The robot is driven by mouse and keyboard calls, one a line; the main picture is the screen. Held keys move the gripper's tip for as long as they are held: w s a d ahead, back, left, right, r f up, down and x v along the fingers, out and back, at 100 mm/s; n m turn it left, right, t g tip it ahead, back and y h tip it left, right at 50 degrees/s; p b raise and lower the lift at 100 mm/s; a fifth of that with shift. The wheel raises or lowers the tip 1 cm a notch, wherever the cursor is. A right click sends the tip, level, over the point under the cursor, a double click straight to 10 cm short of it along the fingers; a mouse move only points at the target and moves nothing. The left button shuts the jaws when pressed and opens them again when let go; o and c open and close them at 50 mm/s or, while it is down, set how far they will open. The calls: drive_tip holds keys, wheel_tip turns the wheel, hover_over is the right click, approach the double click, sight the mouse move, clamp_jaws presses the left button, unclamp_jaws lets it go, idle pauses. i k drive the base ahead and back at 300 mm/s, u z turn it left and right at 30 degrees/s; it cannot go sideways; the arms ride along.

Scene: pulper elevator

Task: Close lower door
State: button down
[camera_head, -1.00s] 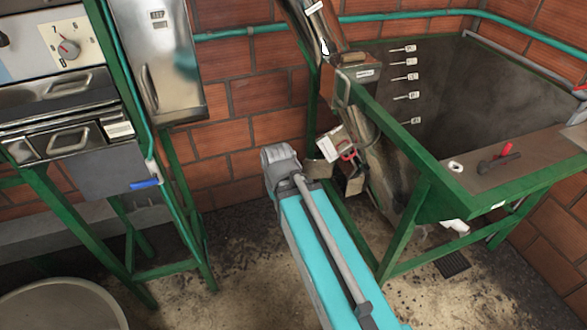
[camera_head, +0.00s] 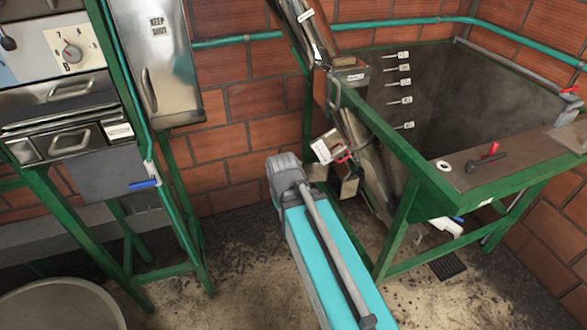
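The elevator is a slanted metal chute (camera_head: 318,48) left of the tank. A metal box (camera_head: 350,78) with a curved handle sits on its upper part. Lower down are a white label (camera_head: 326,147), a red handle (camera_head: 342,157) and small metal panels (camera_head: 348,187). I cannot tell which part is the lower door or whether it stands open. My teal arm link with a grey joint rises from the bottom middle; the joint appears just left of these panels. My gripper's fingers cannot be made out.
A green-framed tank (camera_head: 440,85) stands at right, with a red-handled valve (camera_head: 488,157) on its ledge. A metal control panel (camera_head: 60,75) on green legs and a steel cabinet (camera_head: 160,65) stand at left. A round basin (camera_head: 60,295) is at bottom left. Some dirty floor between is free.

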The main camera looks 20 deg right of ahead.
sight(314, 171)
drive_tip(key=z, duration=0.1)
drive_tip(key=i, duration=0.95)
drive_tip(key=u, duration=0.05)
